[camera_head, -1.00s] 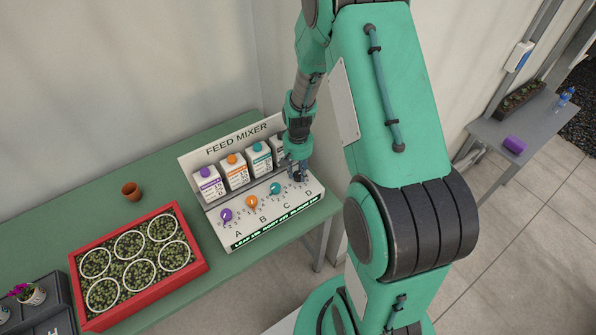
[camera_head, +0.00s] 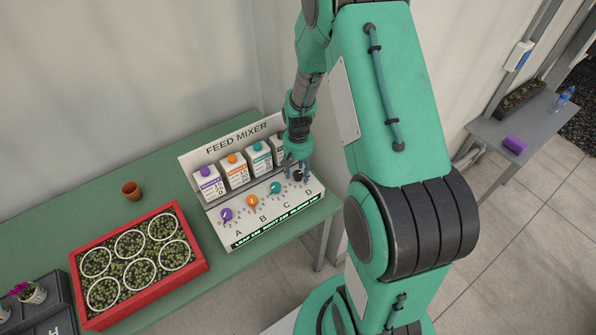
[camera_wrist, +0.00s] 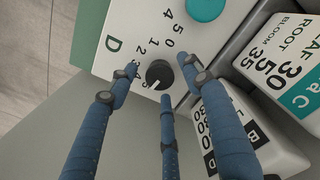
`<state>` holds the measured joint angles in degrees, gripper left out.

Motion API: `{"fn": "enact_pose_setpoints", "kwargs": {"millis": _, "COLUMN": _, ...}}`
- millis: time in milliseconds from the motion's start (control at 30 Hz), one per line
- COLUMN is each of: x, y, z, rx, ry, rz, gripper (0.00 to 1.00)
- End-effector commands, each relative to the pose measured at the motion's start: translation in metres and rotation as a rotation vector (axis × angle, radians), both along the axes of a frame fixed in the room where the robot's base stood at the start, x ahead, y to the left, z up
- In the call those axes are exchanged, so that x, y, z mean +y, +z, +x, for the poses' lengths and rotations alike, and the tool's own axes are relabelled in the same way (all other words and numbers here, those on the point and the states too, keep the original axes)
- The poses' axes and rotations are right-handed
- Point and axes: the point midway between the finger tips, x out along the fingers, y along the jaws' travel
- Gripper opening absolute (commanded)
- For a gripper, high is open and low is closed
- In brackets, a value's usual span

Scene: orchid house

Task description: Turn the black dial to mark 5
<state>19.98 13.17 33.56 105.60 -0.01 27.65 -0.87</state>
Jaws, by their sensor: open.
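The black dial (camera_wrist: 159,74) is a small round knob on the sloped white panel of the feed mixer (camera_head: 222,232), in its D column. A short white pointer shows on its lower left side in the wrist view; I cannot tell surely which mark it meets. The dial also shows between my fingers in the head view (camera_head: 298,176). My gripper (camera_wrist: 158,80) is open, its blue fingers spread around the dial. The fingertips look apart from the knob, but any light contact is hard to judge. In the head view my gripper (camera_head: 297,168) is over the panel's right end.
A purple dial (camera_head: 226,214), an orange dial (camera_head: 252,201) and a teal dial (camera_head: 275,188) sit left of the black one. Cartons (camera_head: 236,170) stand close behind.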

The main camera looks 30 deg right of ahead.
Motion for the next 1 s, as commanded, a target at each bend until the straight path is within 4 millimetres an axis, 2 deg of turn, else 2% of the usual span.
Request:
{"fn": "enact_pose_setpoints", "kwargs": {"millis": 167, "x": 0.000, "y": 0.004, "z": 0.000, "rx": -0.001, "ry": 0.000, "rz": 0.000, "gripper": 0.49}}
{"fn": "enact_pose_setpoints", "kwargs": {"millis": 367, "x": 0.000, "y": 0.021, "z": 0.001, "rx": -0.003, "ry": 0.000, "rz": -0.001, "gripper": 0.49}}
{"fn": "enact_pose_setpoints", "kwargs": {"millis": 800, "x": 0.000, "y": 0.089, "z": 0.001, "rx": -0.003, "ry": 0.000, "rz": -0.001, "gripper": 0.49}}
{"fn": "enact_pose_setpoints", "kwargs": {"millis": 1000, "x": 0.000, "y": 0.112, "z": 0.000, "rx": -0.001, "ry": 0.000, "rz": 0.000, "gripper": 0.49}}
